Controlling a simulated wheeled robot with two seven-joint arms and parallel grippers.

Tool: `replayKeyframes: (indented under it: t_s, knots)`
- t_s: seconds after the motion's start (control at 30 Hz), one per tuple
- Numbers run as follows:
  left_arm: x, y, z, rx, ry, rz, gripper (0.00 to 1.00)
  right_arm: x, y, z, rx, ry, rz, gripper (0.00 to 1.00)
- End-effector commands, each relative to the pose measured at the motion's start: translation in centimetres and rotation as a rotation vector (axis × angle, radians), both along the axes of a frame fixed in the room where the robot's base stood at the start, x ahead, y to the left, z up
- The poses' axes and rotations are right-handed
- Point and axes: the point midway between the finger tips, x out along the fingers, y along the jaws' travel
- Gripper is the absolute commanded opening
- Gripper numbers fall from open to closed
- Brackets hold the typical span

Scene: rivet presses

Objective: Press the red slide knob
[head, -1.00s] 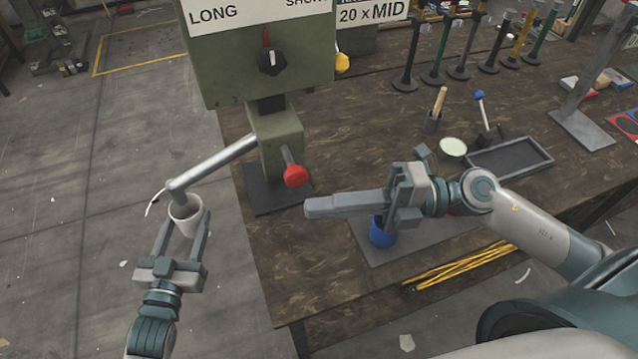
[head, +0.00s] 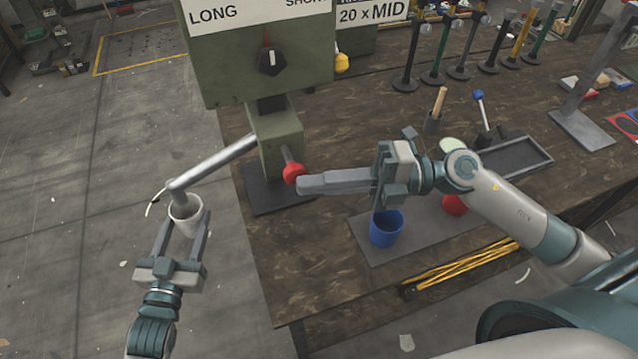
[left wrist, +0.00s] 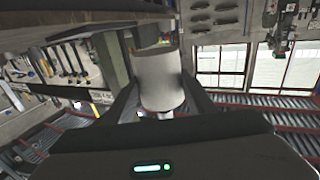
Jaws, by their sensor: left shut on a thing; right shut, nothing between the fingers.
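The red slide knob (head: 293,173) sits on a short grey rod at the front of the green press (head: 281,140). My right gripper (head: 301,185) is shut and empty, with its fingertips at the knob's right side; they look to be touching it or very close. My left gripper (head: 185,232) is shut on a white cup (head: 186,213) under the end of the press's grey chute tube (head: 215,166). The cup also shows in the left wrist view (left wrist: 158,80), between the fingers. The cup's contents cannot be made out.
A blue cup (head: 386,230) and a red object (head: 454,205) stand on a grey mat (head: 430,235), below my right arm. A black tray (head: 512,157), a green-white dish and several stands are further back on the wooden bench.

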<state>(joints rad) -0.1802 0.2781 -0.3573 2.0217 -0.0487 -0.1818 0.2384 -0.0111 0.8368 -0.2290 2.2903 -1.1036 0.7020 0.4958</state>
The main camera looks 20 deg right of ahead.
Motion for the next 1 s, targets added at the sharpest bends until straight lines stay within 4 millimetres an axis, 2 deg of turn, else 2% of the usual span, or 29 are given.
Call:
replayKeyframes:
  t_s: [0.2, 0.33, 0.77, 1.0]
  knots:
    - [0.0, 0.0, 0.0, 0.0, 0.0, 0.0, 0.28, 2.7, 0.0, 0.1, 0.001, -0.002, -0.004, 0.0]
    - [0.0, 0.0, 0.0, 0.0, 0.0, 0.0, 0.28, 3.5, 0.0, 0.1, 0.001, -0.002, -0.004, 0.0]
    - [0.0, 0.0, 0.0, 0.0, 0.0, 0.0, 0.28, 3.6, -0.1, 0.2, 0.002, -0.004, -0.009, 0.0]
    - [0.0, 0.0, 0.0, 0.0, -0.001, 0.0, 0.28, 2.2, -0.1, 0.1, 0.0, -0.002, -0.006, 0.0]
